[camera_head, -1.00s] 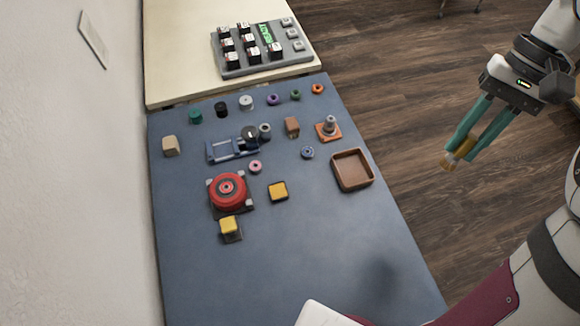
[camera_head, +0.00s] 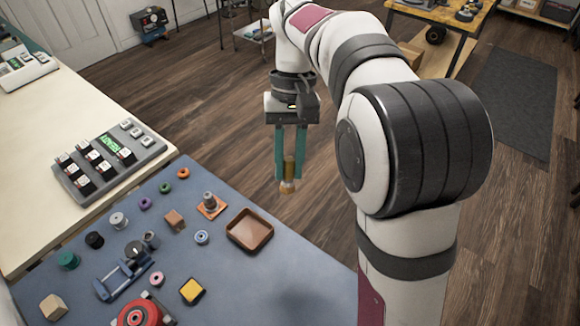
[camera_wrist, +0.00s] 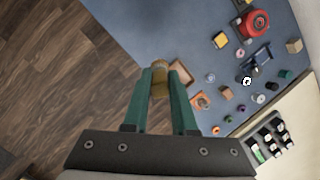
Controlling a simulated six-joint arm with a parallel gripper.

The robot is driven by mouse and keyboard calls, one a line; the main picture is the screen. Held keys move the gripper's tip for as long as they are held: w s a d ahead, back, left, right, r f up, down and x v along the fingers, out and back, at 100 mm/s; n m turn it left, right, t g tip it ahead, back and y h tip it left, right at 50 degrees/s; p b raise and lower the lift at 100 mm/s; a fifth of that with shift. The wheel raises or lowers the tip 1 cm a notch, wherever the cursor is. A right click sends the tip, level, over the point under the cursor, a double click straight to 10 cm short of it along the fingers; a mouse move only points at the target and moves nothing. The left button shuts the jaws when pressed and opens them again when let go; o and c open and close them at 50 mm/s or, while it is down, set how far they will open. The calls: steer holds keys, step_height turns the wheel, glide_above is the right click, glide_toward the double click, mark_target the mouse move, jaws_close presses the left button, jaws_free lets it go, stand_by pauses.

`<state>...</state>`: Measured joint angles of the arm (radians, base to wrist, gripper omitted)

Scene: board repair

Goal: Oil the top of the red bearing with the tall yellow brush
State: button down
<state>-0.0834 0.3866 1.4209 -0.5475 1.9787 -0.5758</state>
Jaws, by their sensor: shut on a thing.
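My gripper (camera_head: 290,178) is shut on a yellow-brown brush (camera_head: 288,174) with a pale lower end pointing down. The brush also shows between the green fingers in the wrist view (camera_wrist: 160,77). The gripper is in the air, to the right of the blue mat, seen against the floor. The red bearing (camera_head: 142,314) is on the mat at the bottom edge of the head view, partly cut off. The whole of it shows at the top of the wrist view (camera_wrist: 253,22), well away from the brush.
A brown tray (camera_head: 263,240) lies on the blue mat (camera_head: 235,285) nearest the gripper. An orange-based post (camera_head: 211,204), a yellow pad (camera_head: 192,290), a blue fixture (camera_head: 122,275) and several small rings lie around. A keypad box (camera_head: 110,160) sits on the cream table.

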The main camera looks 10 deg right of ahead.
steer(key=s+a+f+t, duration=0.1)
steer(key=s+a+f, duration=0.1)
steer(key=a, duration=0.8)
steer(key=s+a+f+t, duration=0.1)
steer(key=a+f, duration=0.1)
steer(key=a, duration=0.8)
steer(key=s+a+f+t+h, duration=0.1)
steer(key=s+a+f, duration=0.2)
steer(key=s+a, duration=1.05)
steer(key=shift+w+a+f, duration=0.15)
steer(key=shift+a+f, duration=0.15)
steer(key=shift+f, duration=0.5)
steer(key=shift+w+a+f, duration=0.1)
steer(key=shift+a+f, duration=0.2)
steer(key=shift+f, duration=0.5)
steer(key=shift+w+a+f, duration=0.15)
steer(key=shift+a+f, duration=0.15)
steer(key=shift+f, duration=0.5)
